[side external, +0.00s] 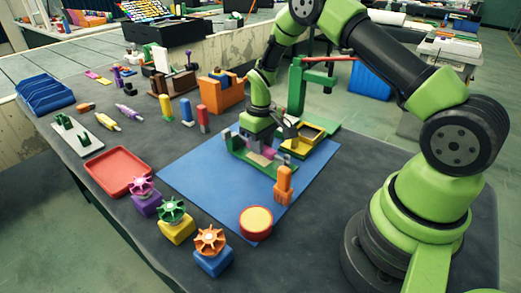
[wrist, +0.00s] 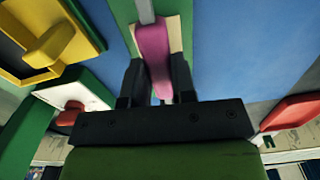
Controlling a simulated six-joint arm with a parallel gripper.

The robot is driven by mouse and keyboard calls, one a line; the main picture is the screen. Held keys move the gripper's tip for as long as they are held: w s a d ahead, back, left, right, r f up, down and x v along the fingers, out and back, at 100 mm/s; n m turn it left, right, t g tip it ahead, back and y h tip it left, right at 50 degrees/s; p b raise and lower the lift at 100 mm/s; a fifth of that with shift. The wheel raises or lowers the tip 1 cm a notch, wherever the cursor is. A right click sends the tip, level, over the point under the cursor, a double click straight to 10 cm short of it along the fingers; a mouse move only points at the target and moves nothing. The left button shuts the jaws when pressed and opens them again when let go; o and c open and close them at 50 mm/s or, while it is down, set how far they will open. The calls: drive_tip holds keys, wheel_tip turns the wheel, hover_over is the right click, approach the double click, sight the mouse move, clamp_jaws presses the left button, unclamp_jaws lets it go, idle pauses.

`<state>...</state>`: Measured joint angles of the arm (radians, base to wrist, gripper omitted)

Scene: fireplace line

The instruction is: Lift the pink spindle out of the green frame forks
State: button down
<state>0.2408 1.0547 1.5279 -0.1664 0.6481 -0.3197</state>
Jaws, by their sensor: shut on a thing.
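The pink spindle (wrist: 153,48) shows in the wrist view between my gripper's dark fingers, with a thin grey shaft running from its far end. My gripper (wrist: 158,85) is shut on its pink body. In the side external view my gripper (side external: 263,146) is low over the green frame (side external: 245,161) on the blue mat. The spindle is mostly hidden there by the gripper. I cannot tell whether its ends still rest in the forks.
A yellow tray (side external: 302,143) and a green post (side external: 298,88) stand close behind my gripper. An orange piece (side external: 283,188) and a round yellow-topped red piece (side external: 256,223) are in front. A red tray (side external: 118,171) lies left. The blue mat (side external: 196,178) has bare room left of the frame.

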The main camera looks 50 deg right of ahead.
drive_tip(key=shift+r, duration=0.2)
drive_tip(key=shift+r, duration=3.85)
